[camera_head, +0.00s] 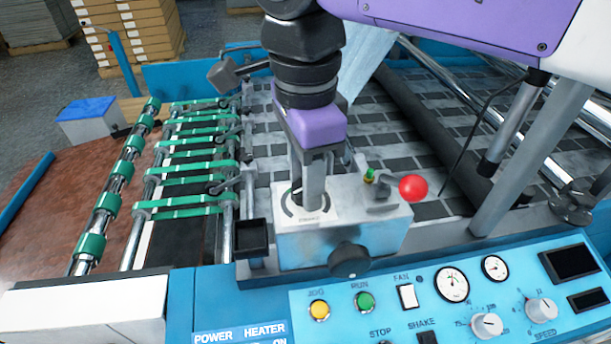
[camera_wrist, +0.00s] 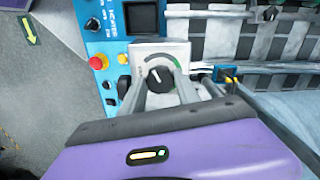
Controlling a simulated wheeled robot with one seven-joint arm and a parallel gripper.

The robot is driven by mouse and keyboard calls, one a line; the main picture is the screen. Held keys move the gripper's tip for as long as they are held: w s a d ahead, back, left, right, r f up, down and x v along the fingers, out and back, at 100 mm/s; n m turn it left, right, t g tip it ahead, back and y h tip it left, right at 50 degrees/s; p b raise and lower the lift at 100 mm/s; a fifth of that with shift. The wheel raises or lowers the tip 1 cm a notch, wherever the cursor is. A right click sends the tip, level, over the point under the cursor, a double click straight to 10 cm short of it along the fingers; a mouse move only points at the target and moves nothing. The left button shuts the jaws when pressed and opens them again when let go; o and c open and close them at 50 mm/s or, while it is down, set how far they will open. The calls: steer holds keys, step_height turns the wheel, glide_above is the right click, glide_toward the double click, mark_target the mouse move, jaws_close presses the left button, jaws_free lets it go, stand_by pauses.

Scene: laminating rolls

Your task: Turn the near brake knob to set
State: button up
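The near brake knob (camera_wrist: 158,78) is a round black knob with a white pointer mark. It sits on a white dial plate with a grey and green arc, seen in the wrist view. The mark points up and slightly left, away from the green part of the arc at the right. My gripper (camera_wrist: 159,80) has one finger on each side of the knob, with narrow gaps seeming to show; contact is unclear. In the head view my gripper (camera_head: 309,203) points down over the dial plate (camera_head: 322,215) on the grey brake box (camera_head: 300,245), and its fingers hide the knob.
A second black knob (camera_head: 350,261) is on the box's front face. A red ball (camera_head: 413,189) sticks out at its right. A black tray (camera_head: 252,238) stands at its left. The blue control panel (camera_head: 390,318) lies in front, and rollers with green bands (camera_head: 190,168) lie left.

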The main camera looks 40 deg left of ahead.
jaws_close()
steer(key=shift+m, duration=0.3)
steer(key=m, duration=0.5)
steer(key=shift+b, duration=0.3)
steer(key=m, duration=0.5)
steer(key=shift+m+b, duration=0.3)
steer(key=shift+b, duration=0.05)
steer(key=m+b, duration=0.1)
steer(key=m, duration=0.5)
steer(key=shift+w, duration=0.1)
steer(key=m+b, duration=0.1)
steer(key=m, duration=0.5)
steer(key=shift+m, duration=0.4)
